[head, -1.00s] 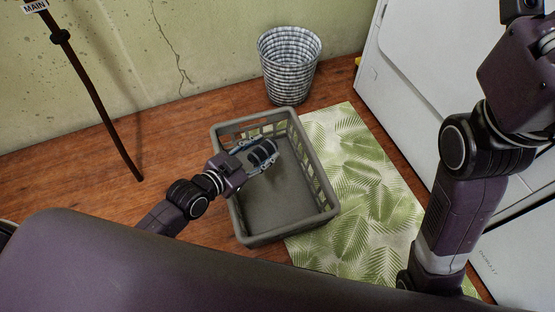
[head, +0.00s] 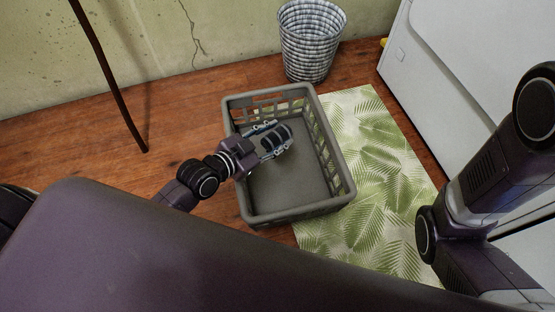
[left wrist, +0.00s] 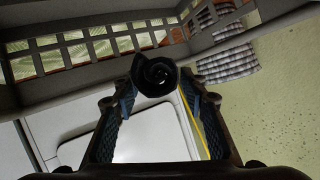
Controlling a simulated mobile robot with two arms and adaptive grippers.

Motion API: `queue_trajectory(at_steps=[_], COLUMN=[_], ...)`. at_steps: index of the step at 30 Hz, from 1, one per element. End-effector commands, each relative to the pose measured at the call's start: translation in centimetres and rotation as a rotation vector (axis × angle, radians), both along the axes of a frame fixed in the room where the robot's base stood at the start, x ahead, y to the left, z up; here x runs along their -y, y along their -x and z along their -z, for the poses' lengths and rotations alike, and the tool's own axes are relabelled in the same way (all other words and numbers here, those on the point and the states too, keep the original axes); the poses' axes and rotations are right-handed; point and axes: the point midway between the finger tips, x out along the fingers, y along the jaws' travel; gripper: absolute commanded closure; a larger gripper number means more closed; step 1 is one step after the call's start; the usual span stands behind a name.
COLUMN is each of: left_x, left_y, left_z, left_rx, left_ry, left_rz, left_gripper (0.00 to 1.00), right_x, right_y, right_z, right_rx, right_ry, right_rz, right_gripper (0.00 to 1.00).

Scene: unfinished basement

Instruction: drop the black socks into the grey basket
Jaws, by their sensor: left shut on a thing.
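The grey basket (head: 300,210) is an open plastic crate with slotted walls, standing on the floor and partly on a leaf-patterned mat. My left gripper (head: 278,138) is over the basket's left and rear part, inside its rim outline. It is shut on the black socks (head: 273,141), a dark roll between the blue fingers. In the left wrist view the socks (left wrist: 155,75) show as a coiled black bundle between the fingertips (left wrist: 160,100), with the basket's slotted wall (left wrist: 90,45) beyond. The basket floor in view looks empty. My right gripper is out of view.
A dark pole (head: 108,80) leans at the left. Wooden floor is clear left of the basket.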

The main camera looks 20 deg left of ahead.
Motion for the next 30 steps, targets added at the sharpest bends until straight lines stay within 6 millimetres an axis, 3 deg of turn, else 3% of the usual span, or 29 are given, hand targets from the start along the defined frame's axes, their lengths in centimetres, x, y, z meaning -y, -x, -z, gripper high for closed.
queue_trajectory(at_steps=[8,9,14,24,30], left_x=[0.0,0.0,0.0,-0.1,-1.0], left_y=[0.0,0.0,0.0,0.2,2.2], left_z=[0.0,0.0,0.0,0.0,-0.7], left_rx=[0.001,0.001,0.000,0.000,-0.003], left_ry=[0.001,0.001,0.000,-0.001,-0.003], left_rz=[0.000,0.000,0.000,0.000,0.001], left_gripper=[0.84,0.58,0.41,0.40,0.40], right_x=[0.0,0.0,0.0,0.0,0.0], right_y=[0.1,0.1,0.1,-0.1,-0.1], right_z=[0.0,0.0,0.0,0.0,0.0], right_rx=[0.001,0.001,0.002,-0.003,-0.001], right_ry=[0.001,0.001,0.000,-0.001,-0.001], right_rz=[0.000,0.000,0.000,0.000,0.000], right_gripper=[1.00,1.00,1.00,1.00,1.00])
